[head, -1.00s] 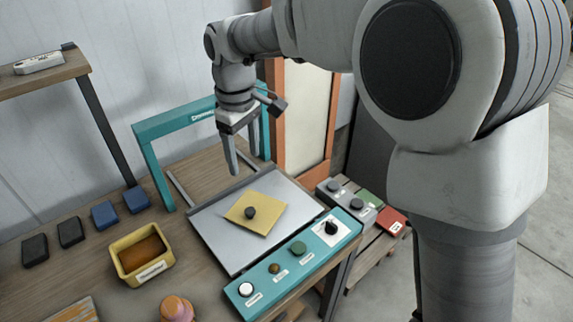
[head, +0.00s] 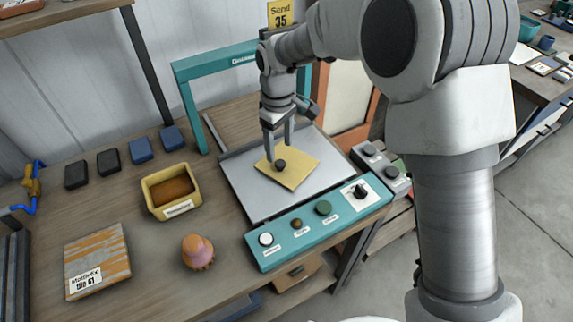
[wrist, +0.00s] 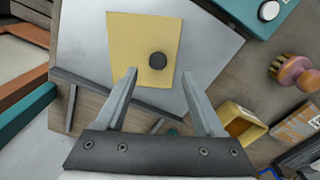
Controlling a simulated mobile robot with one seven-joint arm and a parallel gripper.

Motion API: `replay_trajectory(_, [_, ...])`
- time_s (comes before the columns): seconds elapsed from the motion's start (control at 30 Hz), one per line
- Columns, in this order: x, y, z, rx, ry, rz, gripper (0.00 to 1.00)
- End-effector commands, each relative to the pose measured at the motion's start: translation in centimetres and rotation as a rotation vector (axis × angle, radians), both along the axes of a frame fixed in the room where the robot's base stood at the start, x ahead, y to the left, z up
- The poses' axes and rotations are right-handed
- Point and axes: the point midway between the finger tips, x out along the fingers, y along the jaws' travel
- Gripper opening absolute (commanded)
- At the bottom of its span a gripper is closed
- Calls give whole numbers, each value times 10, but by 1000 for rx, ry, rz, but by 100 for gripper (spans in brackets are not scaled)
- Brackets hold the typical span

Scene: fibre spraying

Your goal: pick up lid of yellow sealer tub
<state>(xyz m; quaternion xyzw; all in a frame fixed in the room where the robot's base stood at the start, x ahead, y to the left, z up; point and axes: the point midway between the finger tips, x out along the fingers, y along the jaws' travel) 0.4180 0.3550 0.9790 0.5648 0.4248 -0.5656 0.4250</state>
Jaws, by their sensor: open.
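The lid of the sealer tub is a flat yellow square (head: 296,172) with a round dark knob (head: 280,165). It lies on the grey metal plate (head: 240,188) of the teal-framed machine. The yellow tub (head: 157,205) stands open to the left on the table, with brown material inside. My gripper (head: 279,147) is open and points down over the lid by the knob. In the wrist view the lid (wrist: 130,40) and knob (wrist: 157,60) show ahead of my parted fingertips (wrist: 160,72), with nothing between the fingers.
A teal frame (head: 190,110) arches behind the plate. A teal control panel (head: 335,222) with several knobs runs along its front. A pink-handled brush (head: 197,252), an orange-streaked board (head: 97,262) and several dark and blue blocks (head: 140,150) occupy the table's left.

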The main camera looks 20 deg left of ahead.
Motion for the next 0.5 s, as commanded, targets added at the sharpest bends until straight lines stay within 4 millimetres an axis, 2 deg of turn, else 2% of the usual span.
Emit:
replay_trajectory(0.17, [0,0,-11,0,0,0,70])
replay_trajectory(0.4, [3,0,-46,-1,2,0,70])
replay_trajectory(0.5, [3,0,-55,0,1,1,70])
